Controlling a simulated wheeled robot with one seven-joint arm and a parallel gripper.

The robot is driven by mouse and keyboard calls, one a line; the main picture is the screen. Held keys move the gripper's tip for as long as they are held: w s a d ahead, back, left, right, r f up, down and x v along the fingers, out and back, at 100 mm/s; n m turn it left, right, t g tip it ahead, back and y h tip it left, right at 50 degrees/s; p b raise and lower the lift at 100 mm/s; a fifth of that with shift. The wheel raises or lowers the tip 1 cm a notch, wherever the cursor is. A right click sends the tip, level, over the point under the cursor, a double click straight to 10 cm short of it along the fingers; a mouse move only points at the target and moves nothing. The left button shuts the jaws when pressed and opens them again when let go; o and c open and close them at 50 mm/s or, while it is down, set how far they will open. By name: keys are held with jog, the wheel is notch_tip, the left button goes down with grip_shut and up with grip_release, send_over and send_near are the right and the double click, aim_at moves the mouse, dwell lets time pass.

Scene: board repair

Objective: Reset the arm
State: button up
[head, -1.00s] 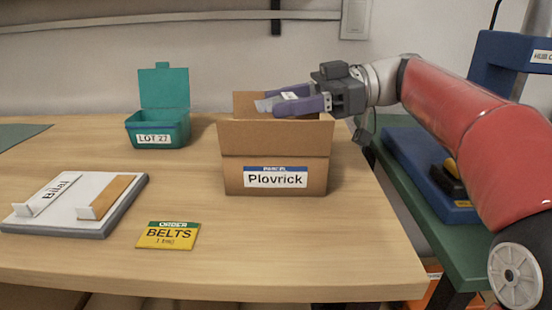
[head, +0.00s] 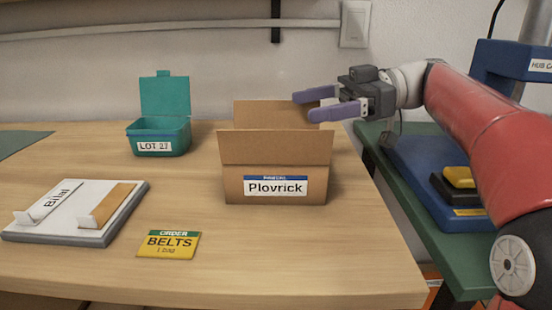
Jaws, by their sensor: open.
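My gripper (head: 316,104) is open and empty in the head view, with its two purple fingers apart and pointing left. It hangs at the upper right of the open cardboard box (head: 285,157) labelled "Plovrick". The fingertips overlap the box's right rim in the picture. I cannot tell whether they touch it. The inside of the box is mostly hidden by its front flap. My red arm reaches in from the right.
A teal lidded box (head: 158,137) marked "LOT 27" stands open behind left. A yellow "BELTS" card (head: 168,244) and a grey-white holder (head: 85,200) labelled "Bilal" lie in front. A blue fixture (head: 425,170) stands on the green bench (head: 400,214) at right. The table's front middle is clear.

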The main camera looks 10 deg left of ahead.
jog(key=v, duration=0.3)
